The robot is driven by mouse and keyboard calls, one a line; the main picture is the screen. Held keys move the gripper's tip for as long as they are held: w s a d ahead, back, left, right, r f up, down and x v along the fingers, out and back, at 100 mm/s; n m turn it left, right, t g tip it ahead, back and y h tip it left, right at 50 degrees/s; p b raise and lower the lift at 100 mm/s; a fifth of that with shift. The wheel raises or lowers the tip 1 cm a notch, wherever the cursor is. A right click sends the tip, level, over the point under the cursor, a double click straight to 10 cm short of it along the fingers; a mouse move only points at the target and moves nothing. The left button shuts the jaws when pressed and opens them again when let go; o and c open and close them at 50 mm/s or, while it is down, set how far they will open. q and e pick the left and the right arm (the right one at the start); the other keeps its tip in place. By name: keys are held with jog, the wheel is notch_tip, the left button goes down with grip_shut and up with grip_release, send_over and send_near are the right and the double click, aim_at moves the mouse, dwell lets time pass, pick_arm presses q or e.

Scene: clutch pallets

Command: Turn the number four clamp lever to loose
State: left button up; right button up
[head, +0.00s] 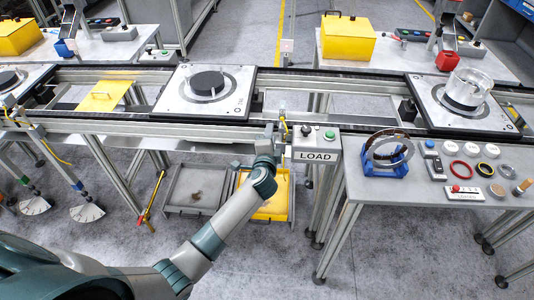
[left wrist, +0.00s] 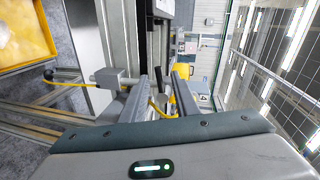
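Under the conveyor's front rail, two levers hang with white fan-shaped plates, one with a green band (head: 31,190) and one with a blue band (head: 79,187). A yellow rod with red parts (head: 150,203) stands slanted right of them. I cannot read a number on any of these, so I cannot tell which is lever four. My left gripper (head: 268,137) is at the front rail, just left of the LOAD box. In the left wrist view its two grey fingers (left wrist: 161,88) are apart. A yellow cable-like part shows between or behind them; contact is unclear. My right gripper is not in view.
The conveyor (head: 345,75) crosses the view, carrying a left pallet (head: 227,105) and a right pallet (head: 430,110). The LOAD box (head: 316,147) is close right of my gripper. A parts table (head: 400,205) stands at right. Grey and yellow trays lie below the rail.

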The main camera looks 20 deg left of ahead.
pick_arm(q)
jog(key=b+v, duration=0.4)
jog(key=v, duration=1.3)
